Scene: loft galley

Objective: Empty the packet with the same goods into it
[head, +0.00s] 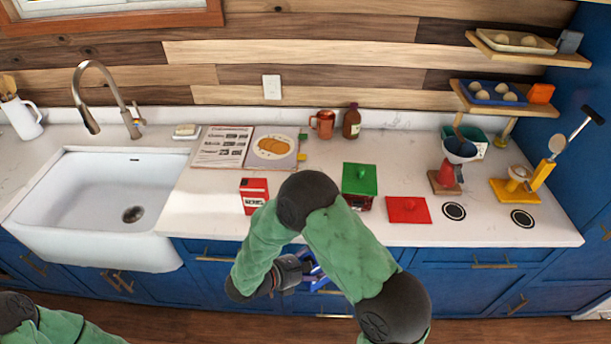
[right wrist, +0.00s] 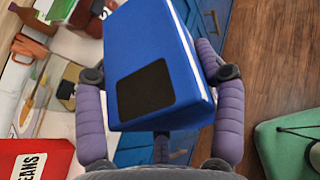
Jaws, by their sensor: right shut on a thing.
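A red packet with a white label (head: 255,196) stands on the counter in the head view. Its BEANS lettering shows in the right wrist view (right wrist: 30,160). My right gripper (right wrist: 160,75) is shut on a blue box-like thing (right wrist: 150,45) with a black patch and a pale edge. In the head view this blue thing (head: 315,272) is mostly hidden by my arm, in front of the counter's edge. A box with a green knobbed lid (head: 359,179) stands right of the packet. A red knobbed lid (head: 408,210) lies flat beside it. My left gripper is out of view.
An open book (head: 220,147) lies behind the packet. A copper mug (head: 322,123) and brown bottle (head: 352,121) stand at the back. A sink (head: 110,200) is left. A funnel stand (head: 445,180) and yellow stand (head: 515,188) are right, near two black-ringed discs. Shelves hang above.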

